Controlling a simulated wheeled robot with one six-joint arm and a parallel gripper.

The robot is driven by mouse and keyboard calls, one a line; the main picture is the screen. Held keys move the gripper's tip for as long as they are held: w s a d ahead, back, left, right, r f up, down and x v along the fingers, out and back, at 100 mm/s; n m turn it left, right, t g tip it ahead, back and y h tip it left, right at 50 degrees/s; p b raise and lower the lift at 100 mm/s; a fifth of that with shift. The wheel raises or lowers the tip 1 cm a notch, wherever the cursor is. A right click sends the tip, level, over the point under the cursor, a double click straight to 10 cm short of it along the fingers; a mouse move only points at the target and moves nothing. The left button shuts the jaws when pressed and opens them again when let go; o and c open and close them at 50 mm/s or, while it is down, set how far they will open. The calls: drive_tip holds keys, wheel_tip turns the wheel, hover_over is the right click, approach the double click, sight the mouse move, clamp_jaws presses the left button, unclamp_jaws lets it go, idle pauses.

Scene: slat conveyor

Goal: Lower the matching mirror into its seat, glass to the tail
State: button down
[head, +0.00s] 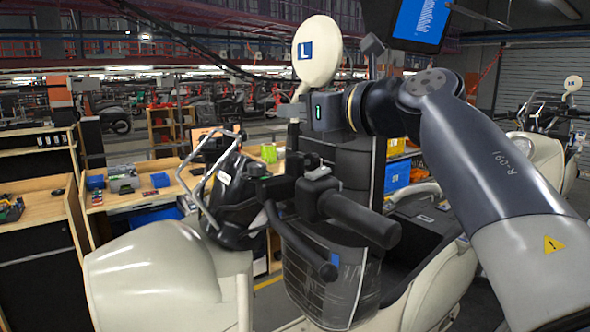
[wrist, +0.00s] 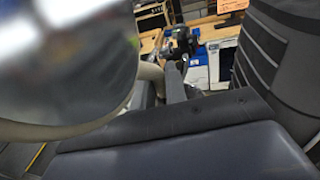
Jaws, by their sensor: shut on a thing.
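A cream round mirror (head: 317,58) with a blue "L" label stands upright at the upper middle of the head view. Its cream back faces the head camera; its reflective glass (wrist: 65,60) fills the upper left of the wrist view. My gripper (head: 293,108) is shut on the mirror's stem, below the round head. The mirror is held in the air above and behind the handlebar (head: 350,215) of the cream scooter (head: 165,275). The mirror's seat is not clearly visible. The fingertips are small and partly hidden in both views.
Wooden workbenches (head: 135,193) with blue bins (head: 95,182) stand at the left. Blue crates (head: 397,177) stand behind the scooter. A screen (head: 420,18) hangs at the top. Another cream scooter (head: 540,155) with a mirror is at the right. Bare handlebar tubes rise near the front.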

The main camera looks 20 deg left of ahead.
sight(297, 135)
drive_tip(key=shift+f, duration=0.15)
drive_tip(key=shift+f, duration=0.2)
drive_tip(key=shift+f, duration=0.2)
idle(0.4)
drive_tip(key=shift+f+b, duration=0.2)
drive_tip(key=shift+b, duration=0.1)
drive_tip(key=shift+f, duration=0.5)
idle(0.4)
drive_tip(key=shift+f+b, duration=0.3)
drive_tip(key=shift+f, duration=0.2)
drive_tip(key=shift+f, duration=0.25)
drive_tip(key=c, duration=1.3)
unclamp_jaws()
drive_tip(key=shift+c, duration=0.2)
